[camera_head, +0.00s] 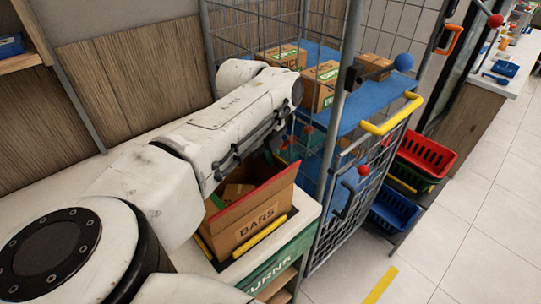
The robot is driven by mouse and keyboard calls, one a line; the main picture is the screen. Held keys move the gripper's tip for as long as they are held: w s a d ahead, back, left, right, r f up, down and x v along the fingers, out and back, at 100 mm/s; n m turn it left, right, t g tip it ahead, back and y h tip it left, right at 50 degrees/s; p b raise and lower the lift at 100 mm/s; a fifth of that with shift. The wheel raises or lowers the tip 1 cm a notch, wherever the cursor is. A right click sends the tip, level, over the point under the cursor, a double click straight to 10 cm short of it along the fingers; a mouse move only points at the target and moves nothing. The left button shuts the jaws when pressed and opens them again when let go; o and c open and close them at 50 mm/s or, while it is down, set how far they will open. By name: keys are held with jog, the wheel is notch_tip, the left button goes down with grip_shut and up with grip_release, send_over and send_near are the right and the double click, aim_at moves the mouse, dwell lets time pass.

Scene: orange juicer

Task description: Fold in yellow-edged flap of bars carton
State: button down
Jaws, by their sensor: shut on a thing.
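The brown bars carton (262,232) stands on the counter, in front of and partly behind my forearm, with "BARS" on its near side. Its top is open, and brown contents show inside. A red-edged flap (268,190) stands up along the carton's rim. A small green edge shows at its left. Yellow strips lie low beside the carton's near and left sides; I cannot make out a yellow-edged flap for certain. My white arm crosses above the carton, and its end bends back behind the forearm. My gripper is hidden there.
A wire cage cart with a blue shelf (353,121) holding several brown cartons (319,86) stands behind right. Its yellow handle (392,116) sticks out. Red (425,154) and blue baskets (391,211) stand farther right. The tiled floor at right is clear.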

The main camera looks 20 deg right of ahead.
jog(key=shift+s+a+f+t+h+b, duration=0.1)
jog(key=shift+a+f+t+h+b, duration=0.2)
jog(key=shift+h+b, duration=0.8)
jog(key=shift+s+a+f+t+h+b, duration=0.15)
jog(key=shift+a+t+h+b, duration=0.2)
jog(key=shift+h+b, duration=0.75)
jog(key=shift+s+a+f+t+h+b, duration=0.1)
jog(key=shift+a+f+t+h+b, duration=0.2)
jog(key=shift+h+b, duration=0.8)
jog(key=shift+r, duration=0.1)
jog(key=c, duration=1.3)
grip_release()
jog(key=shift+c, duration=0.2)
jog(key=b+v, duration=0.1)
jog(key=v, duration=0.9)
jog(key=shift+a+r, duration=0.2)
jog(key=shift+a, duration=0.2)
jog(key=shift+s, duration=0.1)
